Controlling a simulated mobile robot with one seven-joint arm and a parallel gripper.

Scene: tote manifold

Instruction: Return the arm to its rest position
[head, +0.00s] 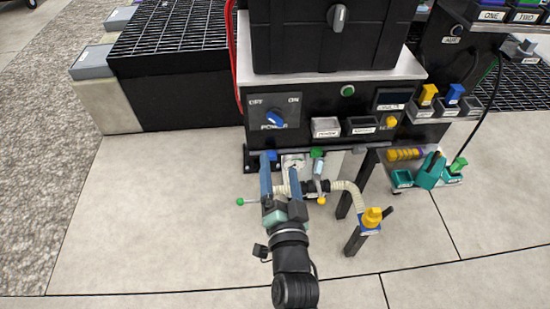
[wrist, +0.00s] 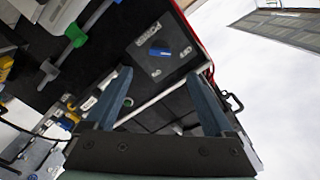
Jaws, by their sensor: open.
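My gripper (head: 280,172) is open and empty, with its two blue-grey fingers apart. In the head view it is in front of the lower edge of the black machine panel (head: 340,110), over hoses and small fittings that it partly hides. In the wrist view the gripper's fingers (wrist: 165,100) spread to either side, with the dark panel and its blue power switch (wrist: 159,52) beyond them. Nothing shows between the fingers. Whether they touch the fittings behind them I cannot tell.
A beige hose (head: 352,192) runs right to a yellow-topped post (head: 371,218). A green-ended rod (head: 240,201) is left of my gripper. Teal holders (head: 430,170) stand further right. A black grated platform (head: 175,95) stands at the back left. The floor (head: 150,230) at left is clear.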

